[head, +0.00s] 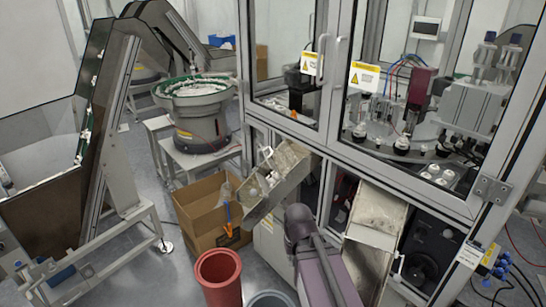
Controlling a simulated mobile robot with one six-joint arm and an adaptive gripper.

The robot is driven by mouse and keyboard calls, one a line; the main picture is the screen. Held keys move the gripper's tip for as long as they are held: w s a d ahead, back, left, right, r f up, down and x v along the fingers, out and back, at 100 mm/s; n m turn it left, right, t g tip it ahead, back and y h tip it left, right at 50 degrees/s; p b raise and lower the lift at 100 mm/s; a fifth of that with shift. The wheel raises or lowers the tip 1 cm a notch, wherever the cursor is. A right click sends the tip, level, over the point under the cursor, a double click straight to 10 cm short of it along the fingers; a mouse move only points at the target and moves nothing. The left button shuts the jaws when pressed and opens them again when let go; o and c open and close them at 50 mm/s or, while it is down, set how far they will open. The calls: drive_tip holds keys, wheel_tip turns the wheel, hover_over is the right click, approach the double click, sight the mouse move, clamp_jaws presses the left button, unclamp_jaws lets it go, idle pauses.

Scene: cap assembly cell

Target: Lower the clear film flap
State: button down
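I cannot make out the clear film flap with certainty. A pale, see-through patch (225,191) hangs at the lower left end of a tilted metal chute (291,160), above the open cardboard box (190,203); it may be the film. Several white caps lie in the chute, near its lower end. My arm rises from the bottom edge in front of the machine, with a dark rounded joint and a purple link. My gripper cannot be seen; no fingers show, and nothing touches the pale patch that I can tell.
A red bin (218,278) and a grey bin (270,299) stand on the floor before the box. A second chute (378,208) is at the right. A bowl feeder (193,93) and an inclined conveyor (105,110) stand left. The glazed cabinet doors (322,60) look closed.

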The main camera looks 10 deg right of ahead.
drive_tip(key=w+a+m+t+y+b, duration=0.1)
drive_tip(key=w+a+t+y+b, duration=0.2)
drive_tip(key=w, duration=0.7)
drive_tip(key=m+t+y+b, duration=0.2)
drive_tip(key=m+t+b, duration=0.1)
drive_tip(key=m+t, duration=1.05)
approach(269, 160)
drive_tip(key=d+r, duration=0.3)
drive_tip(key=r, duration=0.1)
drive_tip(key=shift+s+d+f+n+t, duration=0.15)
drive_tip(key=shift+d+n+t, duration=0.05)
drive_tip(key=shift+n+t, duration=0.05)
drive_tip(key=x, duration=1)
drive_tip(key=shift+d, duration=0.2)
